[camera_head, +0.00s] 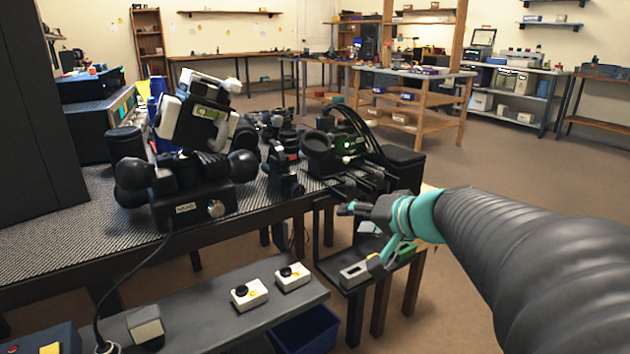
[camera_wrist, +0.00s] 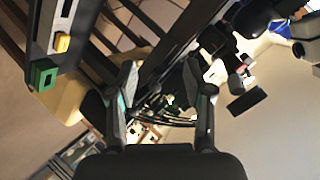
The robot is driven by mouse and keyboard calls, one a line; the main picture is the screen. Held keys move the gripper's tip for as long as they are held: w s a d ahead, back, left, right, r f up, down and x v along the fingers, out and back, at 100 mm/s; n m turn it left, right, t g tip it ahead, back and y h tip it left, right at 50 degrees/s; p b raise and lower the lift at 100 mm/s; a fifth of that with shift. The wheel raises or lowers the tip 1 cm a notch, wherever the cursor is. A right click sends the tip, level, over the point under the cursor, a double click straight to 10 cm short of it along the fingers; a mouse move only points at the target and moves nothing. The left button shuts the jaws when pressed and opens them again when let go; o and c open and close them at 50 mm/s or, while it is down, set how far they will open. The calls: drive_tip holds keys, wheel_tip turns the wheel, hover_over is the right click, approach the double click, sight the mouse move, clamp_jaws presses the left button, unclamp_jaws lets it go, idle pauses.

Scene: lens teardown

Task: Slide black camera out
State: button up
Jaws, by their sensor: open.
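Several black devices stand on the dark bench, and I cannot tell for sure which is the black camera. A black camera-like device (camera_head: 347,148) with a round lens, a green light and cables stands at the bench's right end. A smaller black device (camera_head: 284,168) stands left of it. My gripper (camera_head: 364,234) is open, in front of and below the bench's right end. In the wrist view my gripper's fingers (camera_wrist: 160,82) are spread with nothing between them. Dark parts and cables show beyond them, partly hidden by the fingers.
A large microscope-like device (camera_head: 195,115) stands on the bench (camera_head: 60,245) at left. A low grey shelf (camera_head: 210,315) in front holds two white boxes with black knobs (camera_head: 249,293). A grey tool with a green end (camera_head: 362,272) lies on a small stand below my gripper. Floor is open at right.

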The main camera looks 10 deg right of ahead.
sight(382, 177)
drive_tip(key=w+d+r+m+t+h+b, duration=0.1)
drive_tip(key=w+d+m+t+h, duration=0.15)
drive_tip(key=d, duration=0.45)
drive_tip(key=w+d+r+m+t+h, duration=0.1)
drive_tip(key=w+d+m+t, duration=0.15)
drive_tip(key=d, duration=0.45)
drive_tip(key=shift+n+g, duration=0.3)
drive_tip(key=shift+g, duration=0.1)
drive_tip(key=p+x, duration=0.1)
drive_tip(key=x, duration=1.3)
drive_tip(key=shift+a, duration=0.1)
drive_tip(key=shift+c, duration=0.2)
clamp_jaws()
